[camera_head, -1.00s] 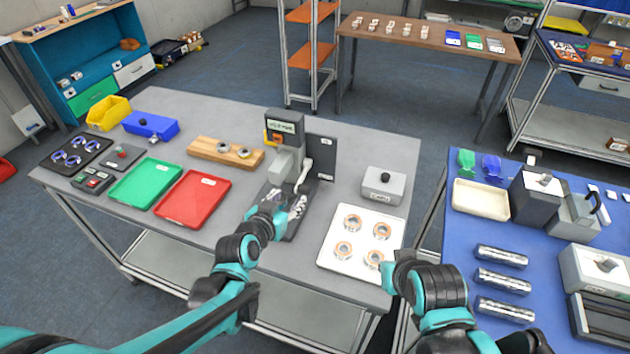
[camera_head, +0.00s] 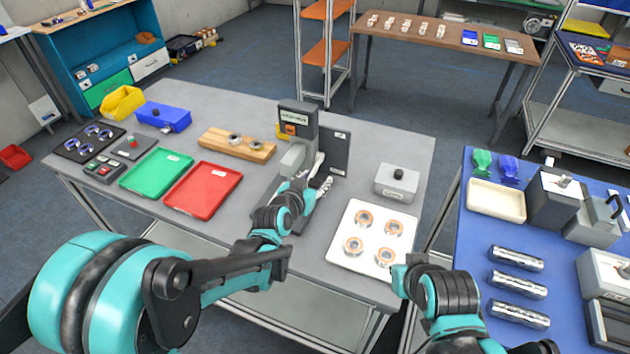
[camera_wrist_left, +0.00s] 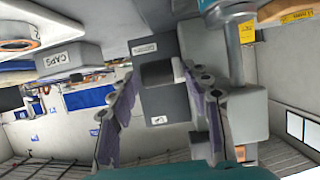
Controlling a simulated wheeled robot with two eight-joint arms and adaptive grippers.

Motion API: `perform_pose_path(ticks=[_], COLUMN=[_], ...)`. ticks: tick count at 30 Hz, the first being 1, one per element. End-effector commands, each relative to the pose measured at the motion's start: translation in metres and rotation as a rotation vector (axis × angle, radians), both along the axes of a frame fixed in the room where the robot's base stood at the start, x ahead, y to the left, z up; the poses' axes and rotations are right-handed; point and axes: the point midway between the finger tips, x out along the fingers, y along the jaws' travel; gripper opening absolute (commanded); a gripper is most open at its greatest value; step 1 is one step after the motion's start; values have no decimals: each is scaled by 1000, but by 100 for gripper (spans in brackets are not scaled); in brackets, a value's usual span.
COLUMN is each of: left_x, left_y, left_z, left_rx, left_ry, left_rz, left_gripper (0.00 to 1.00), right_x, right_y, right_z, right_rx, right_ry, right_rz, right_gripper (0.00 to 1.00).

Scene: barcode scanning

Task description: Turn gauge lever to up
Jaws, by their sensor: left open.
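The gauge device (camera_head: 298,122) stands on the grey table, a dark grey column with a display on its head. Its pale lever (camera_head: 319,165) is on the right side, partly behind my gripper, so its exact angle is hard to read. My left gripper (camera_head: 304,186) is right in front of the device, close to the lever. In the left wrist view the left gripper (camera_wrist_left: 160,85) has its two fingers spread apart, with a dark block (camera_wrist_left: 157,73) showing between their tips. I cannot tell whether they touch the lever. My right gripper's fingers do not show.
A grey caps box (camera_head: 397,182) and a white tray (camera_head: 345,258) with ring parts are right of the device. A wooden block (camera_head: 225,141), red tray (camera_head: 203,190) and green tray (camera_head: 156,172) are left of it. A blue table (camera_head: 475,235) stands further right.

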Motion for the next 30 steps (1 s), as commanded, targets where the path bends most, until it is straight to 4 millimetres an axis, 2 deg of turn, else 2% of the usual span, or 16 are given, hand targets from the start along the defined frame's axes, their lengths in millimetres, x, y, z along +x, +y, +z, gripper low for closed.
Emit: perform_pose_path(ticks=[1, 6, 12, 17, 30], left_x=[0, 0, -1, -1, 5], left_y=[0, 0, -1, -2, -6], left_z=[0, 0, 1, 7, 40], left_rx=[0, 0, 1, 16, 131], left_ry=[0, 0, 6, 39, 320], left_rz=[0, -1, -3, -4, -6], left_gripper=[43, 0, 0, 0, 0], right_x=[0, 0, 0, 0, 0], right_y=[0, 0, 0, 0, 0], right_z=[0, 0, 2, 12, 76], right_rx=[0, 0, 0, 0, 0], right_ry=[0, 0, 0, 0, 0], right_rz=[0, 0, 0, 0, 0], right_gripper=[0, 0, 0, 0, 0])
